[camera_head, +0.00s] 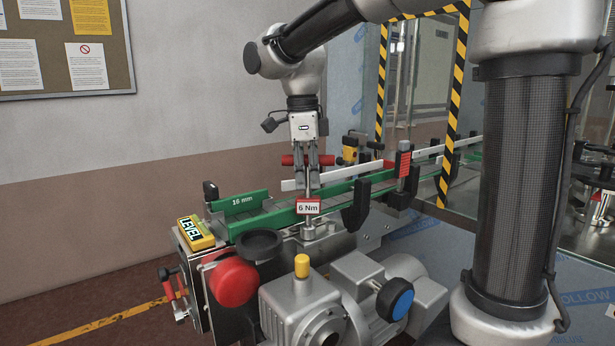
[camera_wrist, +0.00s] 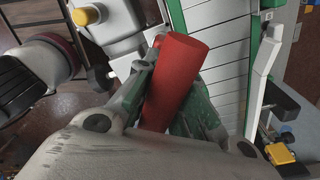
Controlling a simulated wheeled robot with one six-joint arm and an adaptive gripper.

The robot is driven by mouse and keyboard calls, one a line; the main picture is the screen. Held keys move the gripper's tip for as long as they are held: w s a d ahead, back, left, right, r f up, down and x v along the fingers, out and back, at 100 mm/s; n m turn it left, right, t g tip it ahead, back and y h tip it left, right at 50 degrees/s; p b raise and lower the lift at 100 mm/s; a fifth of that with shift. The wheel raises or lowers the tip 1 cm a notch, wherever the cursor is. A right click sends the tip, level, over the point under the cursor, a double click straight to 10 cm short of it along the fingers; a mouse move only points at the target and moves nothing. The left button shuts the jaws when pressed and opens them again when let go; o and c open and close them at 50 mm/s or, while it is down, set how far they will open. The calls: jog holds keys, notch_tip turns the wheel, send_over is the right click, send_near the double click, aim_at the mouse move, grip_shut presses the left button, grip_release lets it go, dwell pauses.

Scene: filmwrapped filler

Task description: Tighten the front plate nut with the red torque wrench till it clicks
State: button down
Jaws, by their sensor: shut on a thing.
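My gripper (camera_head: 308,172) is shut on the red torque wrench (camera_head: 289,160), whose red handle lies crosswise and sticks out on both sides of the fingers. In the wrist view, the red handle (camera_wrist: 176,75) sits between the two fingertips and hides what lies behind it. The wrench's head cannot be made out.
A conveyor with a green rail (camera_head: 275,219) runs below the gripper. A yellow LEVEL box (camera_head: 196,233), a red knob (camera_head: 233,281) and a grey motor (camera_head: 350,284) crowd the front. A striped glass guard frame (camera_head: 459,72) stands behind at the right.

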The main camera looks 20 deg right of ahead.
jog(key=shift+m, duration=0.5)
jog(key=shift+r+n, duration=0.15)
jog(key=shift+n, duration=0.15)
jog(key=shift+r, duration=2.85)
jog(key=shift+s, duration=0.1)
